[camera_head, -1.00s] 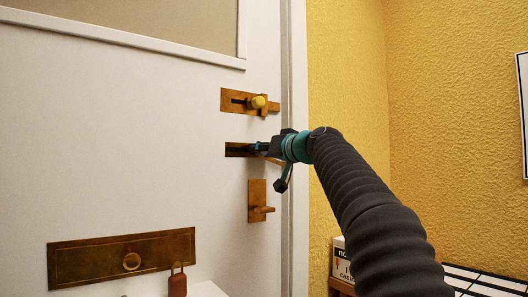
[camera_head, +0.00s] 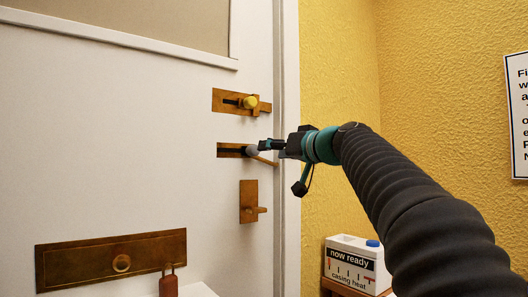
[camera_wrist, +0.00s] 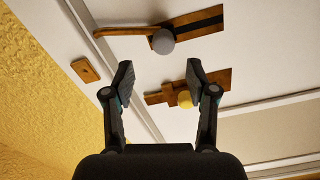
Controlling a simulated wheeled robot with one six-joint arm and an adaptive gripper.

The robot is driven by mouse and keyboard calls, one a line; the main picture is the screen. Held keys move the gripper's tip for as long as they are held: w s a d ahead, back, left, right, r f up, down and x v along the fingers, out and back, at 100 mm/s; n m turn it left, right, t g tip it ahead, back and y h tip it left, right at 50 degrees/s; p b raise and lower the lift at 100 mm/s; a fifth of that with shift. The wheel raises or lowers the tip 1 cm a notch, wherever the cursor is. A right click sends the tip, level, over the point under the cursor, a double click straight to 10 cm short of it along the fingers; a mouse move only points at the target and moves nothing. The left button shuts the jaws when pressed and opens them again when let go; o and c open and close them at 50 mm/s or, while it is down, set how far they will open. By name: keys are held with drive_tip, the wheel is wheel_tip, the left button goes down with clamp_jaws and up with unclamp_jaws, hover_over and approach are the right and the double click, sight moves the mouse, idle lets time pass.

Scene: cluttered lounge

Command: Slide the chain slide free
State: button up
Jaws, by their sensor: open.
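The chain slide is a brass plate with a dark slot (camera_head: 227,150) on the white door. Its grey ball knob (camera_head: 252,151) sits at the slot's right end, nearest the door edge. A thin brass bar (camera_head: 266,160) runs from the knob towards the frame. In the wrist view the knob (camera_wrist: 163,41), slotted plate (camera_wrist: 208,20) and bar (camera_wrist: 115,31) appear near the top. My gripper (camera_head: 264,145) is just right of the knob, apart from the door. In the wrist view its fingers (camera_wrist: 160,74) are spread and empty, with the knob beyond the gap.
A brass bolt with a yellow knob (camera_head: 250,102) is above the slide, and a brass latch (camera_head: 249,204) below. A brass plate with a ring (camera_head: 70,267) and a red padlock (camera_head: 168,286) are lower left. A white container (camera_head: 350,262) stands by the yellow wall.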

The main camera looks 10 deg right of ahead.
drive_tip(key=v, duration=0.3)
drive_tip(key=shift+s, duration=0.15)
idle(0.5)
